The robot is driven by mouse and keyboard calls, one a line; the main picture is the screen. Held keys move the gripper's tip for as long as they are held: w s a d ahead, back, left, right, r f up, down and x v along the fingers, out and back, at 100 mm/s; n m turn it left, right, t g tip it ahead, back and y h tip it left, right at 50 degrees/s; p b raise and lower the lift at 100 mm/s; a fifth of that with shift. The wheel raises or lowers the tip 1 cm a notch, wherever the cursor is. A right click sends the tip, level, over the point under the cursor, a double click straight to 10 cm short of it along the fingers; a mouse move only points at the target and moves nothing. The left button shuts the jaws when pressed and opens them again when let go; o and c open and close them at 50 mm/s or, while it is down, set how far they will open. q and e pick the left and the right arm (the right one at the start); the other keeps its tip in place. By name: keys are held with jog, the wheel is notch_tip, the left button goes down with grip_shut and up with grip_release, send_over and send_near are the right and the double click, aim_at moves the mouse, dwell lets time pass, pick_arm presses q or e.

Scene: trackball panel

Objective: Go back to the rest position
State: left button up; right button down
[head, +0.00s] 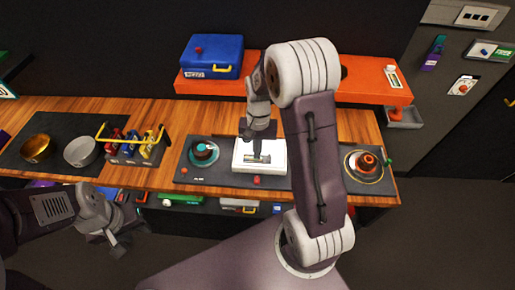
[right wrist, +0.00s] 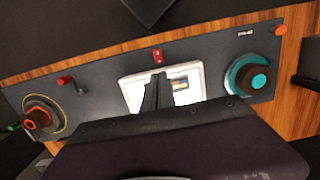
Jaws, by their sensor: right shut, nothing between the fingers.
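My right gripper (head: 257,158) is shut and empty. It hangs over the white-framed unit (head: 240,168) in the middle of the dark control panel (head: 220,180). In the right wrist view the shut fingers (right wrist: 157,92) reach across the white frame (right wrist: 130,95); I cannot tell whether they touch it. A teal-ringed knob (head: 203,151) is left of the unit. An orange-and-dark knob (head: 367,162) in a yellow ring is at the panel's right end, beyond my right arm. My left gripper (head: 122,246) hangs low in front of the counter; its opening is unclear.
A blue box (head: 212,55) stands on the orange shelf (head: 380,87) behind. A yellow-handled tool holder (head: 131,150), a gold bowl (head: 36,147) and a grey bowl (head: 81,151) are at the left. A grey cabinet (head: 430,110) stands at the right.

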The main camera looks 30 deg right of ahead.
jog(key=shift+w+r, duration=0.1)
jog(key=shift+r, duration=0.7)
jog(key=shift+d, duration=0.1)
jog(key=s+a+f+n+t+b, duration=0.1)
jog(key=s+a+f+n+b, duration=0.1)
jog(key=s, duration=0.3)
jog(key=s+a+f+n+t+b, duration=0.1)
jog(key=s+a+f+n+b, duration=0.2)
jog(key=s+n+b, duration=0.1)
jog(key=shift+s+f+h+b, duration=0.3)
jog(key=shift+s, duration=0.05)
